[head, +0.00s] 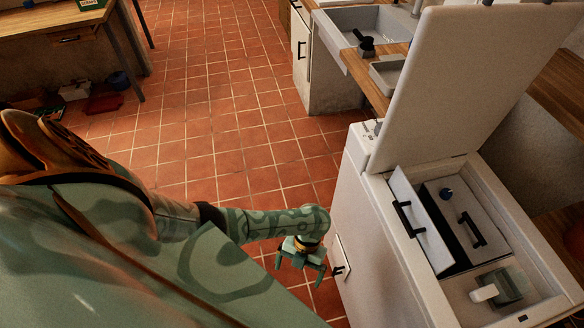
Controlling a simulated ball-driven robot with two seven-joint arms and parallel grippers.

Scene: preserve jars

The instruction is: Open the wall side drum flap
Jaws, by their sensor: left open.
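A white top-loading machine (360,215) stands at the right with its large lid (470,75) raised. In its opening are two flap-like panels. The light panel (420,212) on the left has a black bar handle (408,218) and stands tilted up, with a dark face on its right. The grey panel (450,212) on the right has a black handle (473,229) and looks flat; I cannot tell which is wall side. My left gripper (301,268) is open and empty, pointing down beside the machine's left side, outside the opening and apart from both panels.
A small hatch (341,252) with a black handle is low on the machine's side, close to my gripper. A sink (350,28) is behind.

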